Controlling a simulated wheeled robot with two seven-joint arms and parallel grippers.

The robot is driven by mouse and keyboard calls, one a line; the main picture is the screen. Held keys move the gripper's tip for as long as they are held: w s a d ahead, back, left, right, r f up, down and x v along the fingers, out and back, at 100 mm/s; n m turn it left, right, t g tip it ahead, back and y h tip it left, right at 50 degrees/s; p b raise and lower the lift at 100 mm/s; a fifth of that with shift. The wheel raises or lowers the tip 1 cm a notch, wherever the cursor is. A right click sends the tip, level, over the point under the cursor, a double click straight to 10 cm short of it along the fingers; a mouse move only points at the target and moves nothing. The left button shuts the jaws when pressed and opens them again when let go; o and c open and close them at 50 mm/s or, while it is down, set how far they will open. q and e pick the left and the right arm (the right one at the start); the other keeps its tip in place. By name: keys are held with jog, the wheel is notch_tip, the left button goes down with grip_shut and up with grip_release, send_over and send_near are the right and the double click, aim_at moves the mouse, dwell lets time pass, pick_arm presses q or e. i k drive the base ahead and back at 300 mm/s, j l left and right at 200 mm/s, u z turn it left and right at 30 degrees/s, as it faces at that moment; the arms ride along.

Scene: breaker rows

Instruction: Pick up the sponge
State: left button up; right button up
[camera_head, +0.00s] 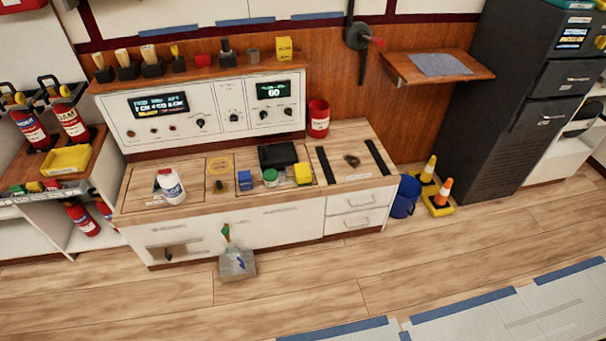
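A small yellow block (303,173) that looks like a sponge sits on the wooden counter (330,190), right of a green-lidded jar (270,177). A small blue block (245,180) stands left of the jar. The blocks are too small to tell for sure which is the sponge. Neither of my grippers shows in the head view.
A white bottle (171,187) stands at the counter's left, and a black tray (278,156) lies behind the jar. A red can (318,118) stands at the back. A dustpan (237,263), blue bucket (405,196) and orange-white cone (441,192) are by the counter's front and right.

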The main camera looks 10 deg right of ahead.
aim_at(303, 176)
jog(key=i+l+u, duration=0.8)
jog(key=l, duration=0.3)
jog(key=i+l+u, duration=0.25)
jog(key=l, duration=0.2)
